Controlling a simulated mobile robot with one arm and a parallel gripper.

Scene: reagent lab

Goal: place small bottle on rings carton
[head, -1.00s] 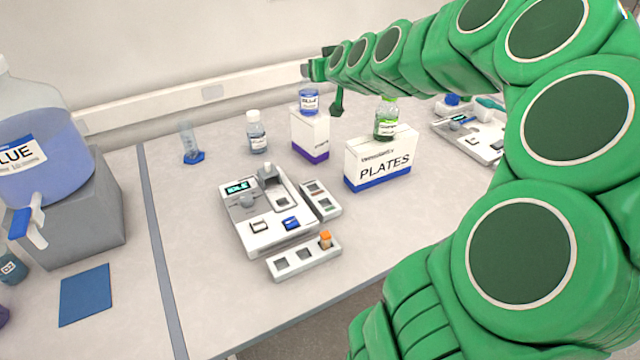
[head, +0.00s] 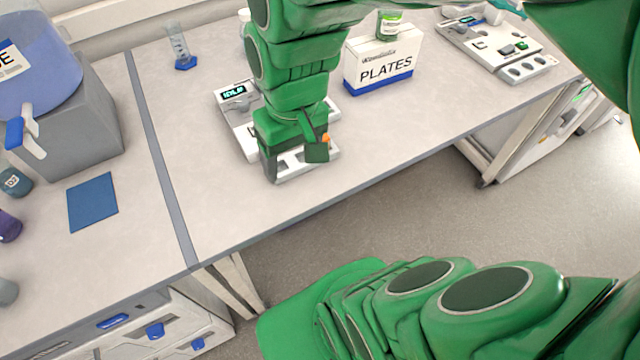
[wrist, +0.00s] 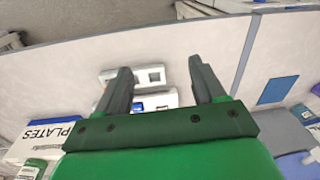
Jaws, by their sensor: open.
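A small orange cap (head: 326,138), probably of the small bottle in the front holder strip, shows just right of my gripper (head: 291,164) in the head view; the body is hidden. My gripper points down over the strip, open and empty. In the wrist view my gripper (wrist: 160,68) has its two fingers wide apart, with the white strip (wrist: 145,72) below them. No orange cap is clear there. The white carton with a purple base, presumably the rings carton, is hidden behind my arm in the head view.
A white instrument (head: 230,112) with a lit display stands behind the strip. A graduated cylinder (head: 180,47) stands back left. Bench front right of the strip is clear.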

